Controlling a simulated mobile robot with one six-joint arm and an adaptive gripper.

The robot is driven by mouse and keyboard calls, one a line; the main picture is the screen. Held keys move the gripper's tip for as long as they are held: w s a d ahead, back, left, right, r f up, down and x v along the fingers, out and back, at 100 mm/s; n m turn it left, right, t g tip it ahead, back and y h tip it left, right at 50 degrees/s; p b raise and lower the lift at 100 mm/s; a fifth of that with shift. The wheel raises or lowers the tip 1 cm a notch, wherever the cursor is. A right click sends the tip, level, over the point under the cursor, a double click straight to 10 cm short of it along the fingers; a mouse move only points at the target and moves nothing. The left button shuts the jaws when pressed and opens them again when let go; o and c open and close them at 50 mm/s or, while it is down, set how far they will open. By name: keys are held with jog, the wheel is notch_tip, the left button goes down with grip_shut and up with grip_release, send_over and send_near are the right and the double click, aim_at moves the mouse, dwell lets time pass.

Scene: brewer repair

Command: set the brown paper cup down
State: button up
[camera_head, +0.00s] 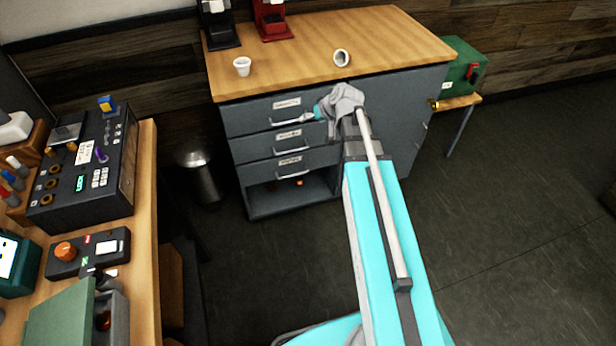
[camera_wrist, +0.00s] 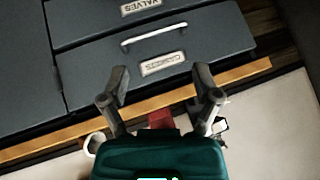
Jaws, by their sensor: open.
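Two small cups are on the wooden counter top (camera_head: 385,35) in the head view. One pale cup (camera_head: 242,66) stands upright near the left front. The other cup (camera_head: 341,58) lies tipped on its side, its pale rim around a dark inside; I cannot tell whether it is brown. A pale round rim, probably this tipped cup (camera_wrist: 95,143), shows at lower left in the wrist view. My gripper (camera_wrist: 159,88) is open, with nothing visible between its fingers. In the head view my gripper (camera_head: 310,117) is in front of the drawers, below the counter edge, apart from both cups.
A black machine (camera_head: 218,25) and a red machine (camera_head: 271,20) stand at the counter's back left. Labelled grey drawers (camera_head: 290,143) are below. A metal bin (camera_head: 198,178) stands left of them; a green box (camera_head: 465,68) is right. The counter's right half is clear.

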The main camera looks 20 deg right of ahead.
jog(key=s+a+f+g+h, duration=0.2)
jog(key=s+a+g, duration=0.1)
jog(key=s, duration=0.6)
jog(key=s+a+f+g+h, duration=0.1)
jog(key=s+a+g, duration=0.3)
jog(key=s, duration=0.5)
jog(key=shift+s+f+h, duration=0.4)
jog(key=shift+f, duration=0.35)
jog(key=shift+a, duration=0.1)
jog(key=shift+o, duration=1.3)
jog(key=c, duration=0.6)
jog(key=shift+a, duration=0.1)
